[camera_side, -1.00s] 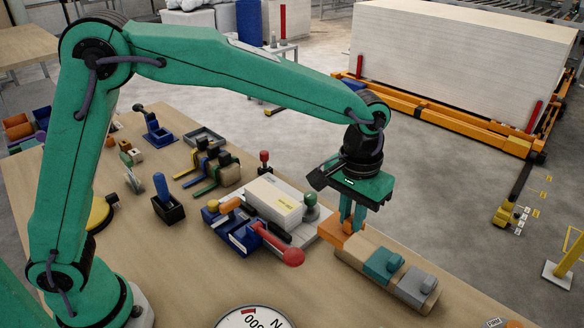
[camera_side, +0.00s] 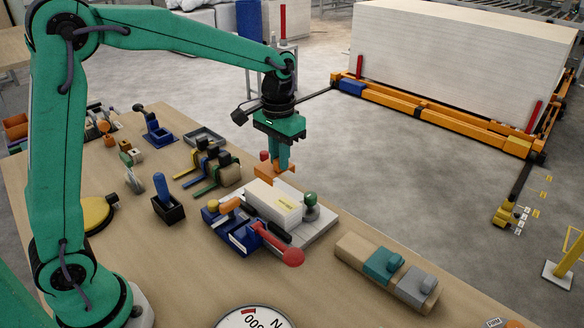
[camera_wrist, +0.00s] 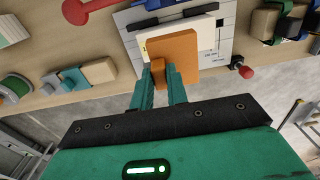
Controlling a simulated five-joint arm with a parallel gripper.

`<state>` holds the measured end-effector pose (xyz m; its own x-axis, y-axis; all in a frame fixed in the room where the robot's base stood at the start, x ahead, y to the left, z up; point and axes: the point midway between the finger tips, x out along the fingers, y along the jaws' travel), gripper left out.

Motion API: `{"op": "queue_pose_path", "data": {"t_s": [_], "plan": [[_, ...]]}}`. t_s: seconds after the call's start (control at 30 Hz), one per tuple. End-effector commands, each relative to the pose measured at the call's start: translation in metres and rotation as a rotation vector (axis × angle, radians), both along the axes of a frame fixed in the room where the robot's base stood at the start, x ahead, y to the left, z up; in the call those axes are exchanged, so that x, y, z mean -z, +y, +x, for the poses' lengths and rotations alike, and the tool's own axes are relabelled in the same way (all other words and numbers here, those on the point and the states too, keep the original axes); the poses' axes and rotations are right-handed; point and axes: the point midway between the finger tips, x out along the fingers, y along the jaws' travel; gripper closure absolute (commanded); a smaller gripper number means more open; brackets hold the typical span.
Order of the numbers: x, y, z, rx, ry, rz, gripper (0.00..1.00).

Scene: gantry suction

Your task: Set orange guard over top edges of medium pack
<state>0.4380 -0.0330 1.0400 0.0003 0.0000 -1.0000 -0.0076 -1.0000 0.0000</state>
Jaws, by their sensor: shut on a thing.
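My gripper (camera_side: 279,160) is shut on the orange guard (camera_side: 275,172) and holds it in the air, above and behind the white medium pack (camera_side: 270,199). The pack has a yellow label and sits on a light plate (camera_side: 311,226). In the wrist view, the guard (camera_wrist: 180,55) hangs between my gripper's fingers (camera_wrist: 163,85) and covers part of the pack (camera_wrist: 143,46). The guard appears apart from the pack in the side view. Its underside is hidden.
A wooden rest (camera_side: 350,246) holds a teal guard (camera_side: 383,265) and a grey guard (camera_side: 415,287) on the right. A red-knobbed lever (camera_side: 291,257) and a green knob (camera_side: 310,199) stand close to the pack. Several clamps (camera_side: 222,170) stand to its left.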

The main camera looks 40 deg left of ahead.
Motion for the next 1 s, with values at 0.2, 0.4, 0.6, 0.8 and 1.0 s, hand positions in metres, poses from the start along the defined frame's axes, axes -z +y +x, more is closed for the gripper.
{"op": "queue_pose_path", "data": {"t_s": [0.2, 0.4, 0.6, 0.8, 1.0], "plan": [[0.0, 0.0, 0.0, 0.0, 0.0, 0.0, 1.0], [0.001, 0.0, 0.0, 0.0, 0.0, 0.0, 1.0], [0.007, 0.0, 0.0, 0.0, 0.002, 0.0, 1.0], [0.019, 0.0, 0.0, 0.0, 0.002, 0.0, 1.0], [0.033, 0.0, -0.001, 0.0, 0.003, 0.0, 1.0]]}}
